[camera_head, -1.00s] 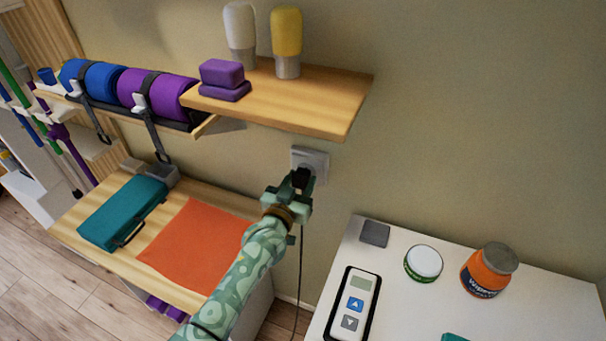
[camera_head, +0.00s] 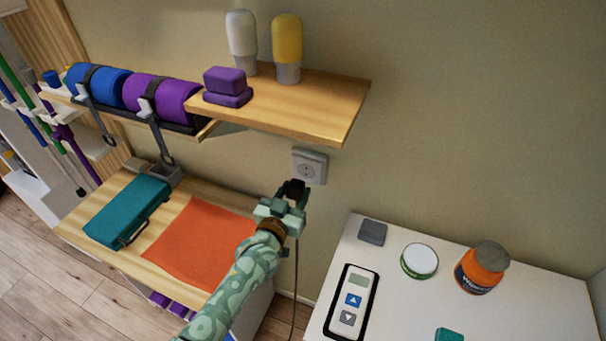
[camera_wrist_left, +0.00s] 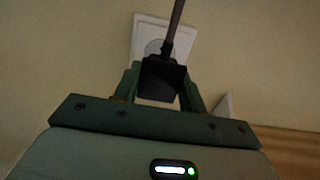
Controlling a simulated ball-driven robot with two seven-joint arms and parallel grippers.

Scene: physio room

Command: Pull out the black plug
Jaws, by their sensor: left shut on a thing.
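The black plug (camera_head: 293,189) is between the fingers of my left gripper (camera_head: 291,194), which is shut on it. In the left wrist view the plug (camera_wrist_left: 162,79) sits between the two fingers (camera_wrist_left: 162,84), with its cable running up across the picture. The white wall socket (camera_head: 310,166) shows its round face bare in the head view, up and to the right of the plug. The plug is apart from the socket. The socket (camera_wrist_left: 147,40) is partly hidden behind the plug and cable in the left wrist view. My right gripper is not in view.
A wooden shelf (camera_head: 330,108) with bottles and purple blocks is above the socket. A white table (camera_head: 400,310) with a remote, a jar and a tin stands at right. A wooden table (camera_head: 100,240) with an orange cloth (camera_head: 200,245) lies at left. The cable (camera_head: 295,290) hangs down.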

